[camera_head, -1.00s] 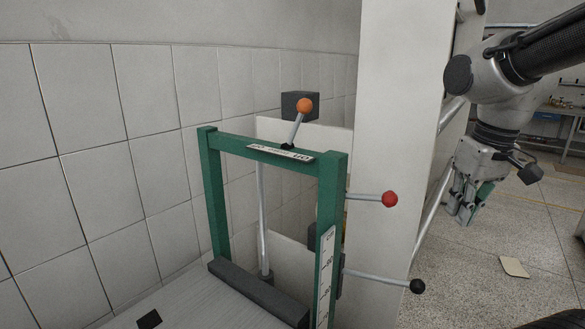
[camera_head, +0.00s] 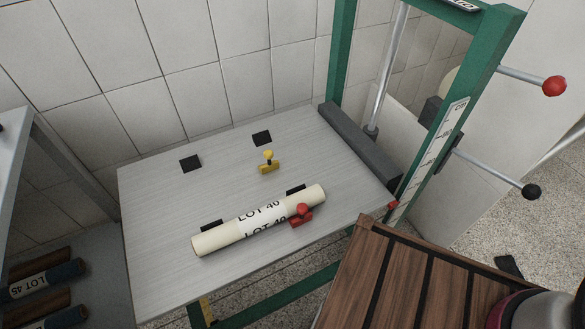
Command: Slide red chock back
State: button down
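The red chock (camera_head: 301,214) sits on the grey table (camera_head: 150,200), against the near side of a cream paper roll (camera_head: 220,235) labelled LOT 40, toward the roll's right end. It has a small knob on top. A yellow chock (camera_head: 268,163) of like shape stands apart behind the roll. My gripper is outside the current head view, so its state and position are hidden.
A green frame (camera_head: 463,90) with a dark bar stands at the table's right end. A red-knobbed lever (camera_head: 553,86) and a black-knobbed lever (camera_head: 530,192) stick out of it. A wooden slatted surface (camera_head: 375,275) is at the front right. Dark rolls (camera_head: 45,280) lie on a shelf at left.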

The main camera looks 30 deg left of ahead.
aim_at(303, 216)
jog(key=u, duration=1.45)
